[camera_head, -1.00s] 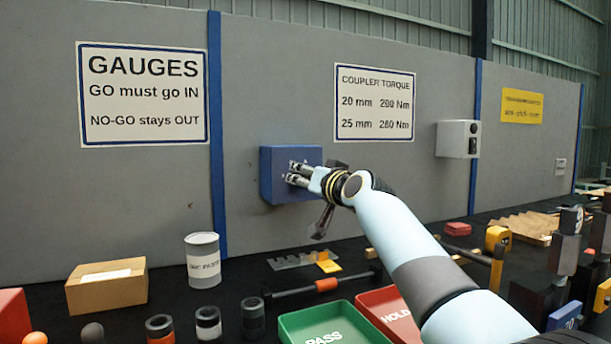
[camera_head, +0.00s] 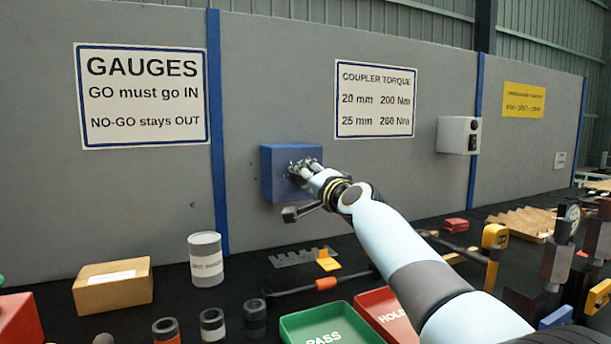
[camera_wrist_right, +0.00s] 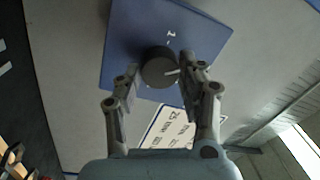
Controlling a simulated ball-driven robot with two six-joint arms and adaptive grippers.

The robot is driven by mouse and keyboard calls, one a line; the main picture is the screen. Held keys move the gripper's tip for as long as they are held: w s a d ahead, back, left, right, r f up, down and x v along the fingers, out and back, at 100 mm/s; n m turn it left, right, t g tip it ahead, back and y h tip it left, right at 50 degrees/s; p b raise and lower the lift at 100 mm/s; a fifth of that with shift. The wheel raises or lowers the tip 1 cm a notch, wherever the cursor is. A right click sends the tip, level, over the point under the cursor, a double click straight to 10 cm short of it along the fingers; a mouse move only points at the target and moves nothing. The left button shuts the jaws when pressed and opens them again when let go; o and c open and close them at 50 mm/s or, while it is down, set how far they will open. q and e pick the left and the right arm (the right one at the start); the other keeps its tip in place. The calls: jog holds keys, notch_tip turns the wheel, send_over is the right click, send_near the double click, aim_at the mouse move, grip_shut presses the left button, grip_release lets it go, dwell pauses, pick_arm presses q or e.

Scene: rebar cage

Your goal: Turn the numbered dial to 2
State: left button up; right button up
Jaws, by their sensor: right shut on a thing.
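The numbered dial (camera_wrist_right: 157,72) is a dark round knob with a white pointer line on the face of a blue box (camera_head: 270,185). The box is mounted on the grey wall panel. In the right wrist view, a white numeral 1 shows on the blue face (camera_wrist_right: 130,45) above the knob; the other numerals are hidden or unreadable. The pointer lies towards the right finger, away from the 1. My right gripper (camera_head: 300,171) is shut on the dial, one finger on each side of the knob. In the head view it hides the dial. My left gripper is not in view.
A grey wall box (camera_head: 453,135) hangs farther right. Below, the dark bench holds a cardboard box (camera_head: 112,292), a grey can (camera_head: 205,262), a green tray (camera_head: 290,325), a red tray (camera_head: 372,298) and several gauges.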

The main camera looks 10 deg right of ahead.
jog(key=shift+f+m, duration=0.1)
jog(key=shift+m, duration=0.3)
jog(key=o, duration=1.2)
jog(key=v, duration=1.2)
